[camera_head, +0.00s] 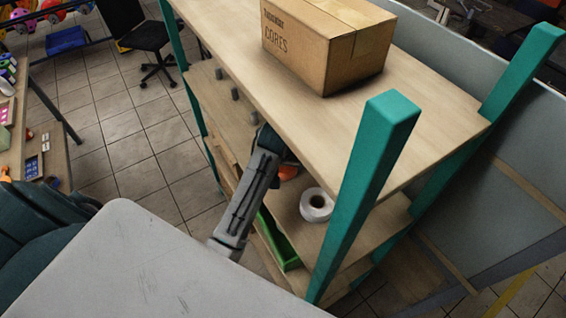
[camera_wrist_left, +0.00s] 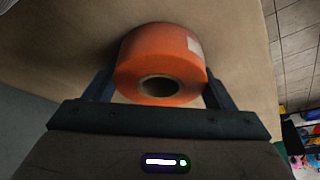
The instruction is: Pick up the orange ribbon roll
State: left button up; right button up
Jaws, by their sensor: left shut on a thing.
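The orange ribbon roll (camera_wrist_left: 160,60) fills the space between the two fingers of my left gripper (camera_wrist_left: 158,84) in the left wrist view. The fingers are shut on its sides, and its dark core hole faces the camera. A pale label shows on its right side. In the head view my left arm reaches into the shelf under the top board. Only a small orange part of the roll (camera_head: 288,172) shows there beside the arm; the fingertips are hidden. I cannot tell whether the roll still touches the shelf. My right gripper is not in view.
A white roll (camera_head: 316,205) stands on the same shelf board, right of the orange roll. A teal shelf post (camera_head: 362,190) rises in front. The top board (camera_head: 420,120) with a cardboard box (camera_head: 325,45) lies above. A green bin (camera_head: 277,240) sits lower down.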

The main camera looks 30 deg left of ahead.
pick_arm(q)
jog(key=shift+r, duration=0.1)
jog(key=shift+w+r+b, duration=0.1)
jog(key=shift+r+b, duration=0.45)
jog(key=shift+r, duration=0.05)
jog(key=shift+b+v, duration=0.7)
jog(key=shift+v, duration=0.25)
jog(key=s+b, duration=0.1)
jog(key=s, duration=0.2)
jog(key=s+a+b, duration=0.1)
jog(key=s, duration=0.2)
jog(key=shift+a+r, duration=0.1)
jog(key=shift+r, duration=0.05)
jog(key=s+a+r, duration=0.1)
jog(key=s, duration=0.8)
jog(key=shift+a+r, duration=0.2)
jog(key=shift+r, duration=0.05)
jog(key=shift+s, duration=0.2)
